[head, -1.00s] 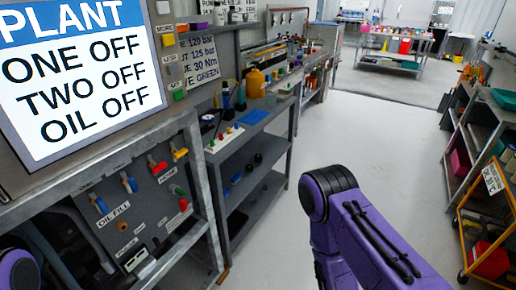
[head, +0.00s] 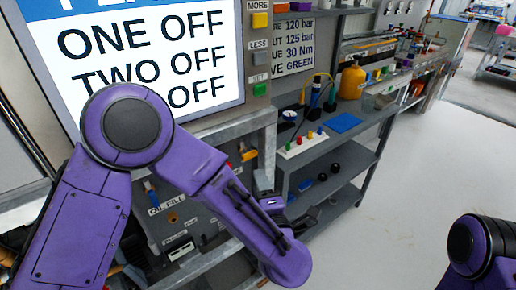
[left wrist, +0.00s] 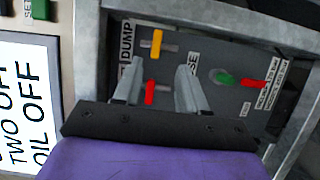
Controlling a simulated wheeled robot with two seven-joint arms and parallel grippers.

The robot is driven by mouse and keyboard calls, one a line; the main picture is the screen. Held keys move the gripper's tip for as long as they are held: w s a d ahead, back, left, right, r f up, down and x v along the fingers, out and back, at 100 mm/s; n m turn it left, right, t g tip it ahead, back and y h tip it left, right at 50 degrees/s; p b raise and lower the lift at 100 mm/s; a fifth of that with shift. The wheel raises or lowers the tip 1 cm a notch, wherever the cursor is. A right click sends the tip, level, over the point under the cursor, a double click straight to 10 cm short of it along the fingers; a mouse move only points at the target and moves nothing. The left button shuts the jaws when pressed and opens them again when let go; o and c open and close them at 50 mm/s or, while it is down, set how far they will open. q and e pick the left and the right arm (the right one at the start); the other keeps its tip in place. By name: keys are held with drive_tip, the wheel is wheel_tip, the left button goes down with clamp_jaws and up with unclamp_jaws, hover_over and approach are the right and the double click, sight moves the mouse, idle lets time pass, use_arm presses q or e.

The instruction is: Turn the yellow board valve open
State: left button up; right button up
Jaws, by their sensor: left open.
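The yellow board valve (head: 248,154) is on the dark sloping board below the screen in the head view. In the left wrist view the yellow valve (left wrist: 157,43) has its handle upright, across a grey pipe stub, beside the DUMP label. My left gripper (head: 287,198) is near the board's right side in the head view. In the left wrist view my left gripper (left wrist: 157,88) is open and empty. Its fingers point towards the board, with the yellow valve beyond their tips and apart from them. My right gripper is out of view.
A red valve (left wrist: 150,92) shows between the fingers. A green valve (left wrist: 223,77) and another red valve (left wrist: 253,84) sit to the right. A metal frame edges the board. A grey shelf bench (head: 335,150) stands to the right, with clear floor (head: 400,200) beyond.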

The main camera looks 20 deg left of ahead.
sight(250, 158)
use_arm(q)
drive_tip(key=p+x, duration=0.1)
drive_tip(key=x, duration=0.4)
drive_tip(key=p+x, duration=0.1)
drive_tip(key=x, duration=0.4)
drive_tip(key=shift+s+a+r, duration=0.15)
drive_tip(key=shift+a+r, duration=0.05)
clamp_jaws()
